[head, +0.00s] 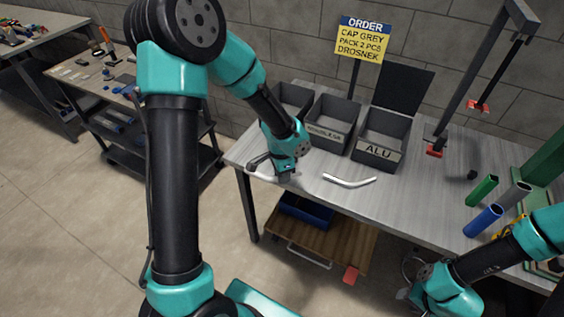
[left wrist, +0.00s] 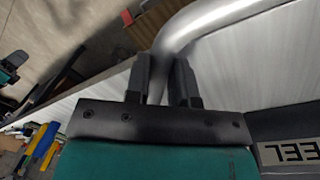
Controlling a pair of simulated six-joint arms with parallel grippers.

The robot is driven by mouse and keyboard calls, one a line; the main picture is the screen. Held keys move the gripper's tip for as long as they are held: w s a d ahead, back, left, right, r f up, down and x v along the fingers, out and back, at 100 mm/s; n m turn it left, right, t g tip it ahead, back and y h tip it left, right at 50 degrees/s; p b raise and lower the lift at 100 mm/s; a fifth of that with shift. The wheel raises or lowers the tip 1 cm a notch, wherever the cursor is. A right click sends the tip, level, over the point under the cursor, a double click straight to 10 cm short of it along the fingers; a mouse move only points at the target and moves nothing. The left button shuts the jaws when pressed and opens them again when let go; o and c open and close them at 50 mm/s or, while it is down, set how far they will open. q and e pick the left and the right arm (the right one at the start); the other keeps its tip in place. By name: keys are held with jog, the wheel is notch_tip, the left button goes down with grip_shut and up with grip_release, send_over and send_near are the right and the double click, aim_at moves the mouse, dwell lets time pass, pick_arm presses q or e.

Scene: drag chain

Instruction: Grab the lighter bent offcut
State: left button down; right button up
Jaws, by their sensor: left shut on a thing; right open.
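One bent metal offcut (head: 262,176) is at the left front of the workbench, and it shows as a smooth silvery bent tube (left wrist: 200,27) in the left wrist view. My left gripper (head: 285,177) is shut on it, and the fingers (left wrist: 168,80) pinch the tube in the left wrist view. Whether it touches the bench is unclear. A second bent offcut (head: 350,182), pale and shiny, lies on the bench to the right, apart from the gripper. Which one weighs less cannot be seen. My right gripper (head: 412,270) is open beyond the bench's front edge.
Dark bins stand behind the offcuts: one labelled ALU (head: 381,140), a middle bin (head: 328,130) and a left bin (head: 291,100). An order sign (head: 362,40) stands behind. The bench (head: 410,200) is clear between.

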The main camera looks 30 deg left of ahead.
pick_arm(q)
jog(key=shift+s+d+r, duration=0.1)
jog(key=shift+s+d, duration=0.4)
jog(key=shift+s, duration=0.35)
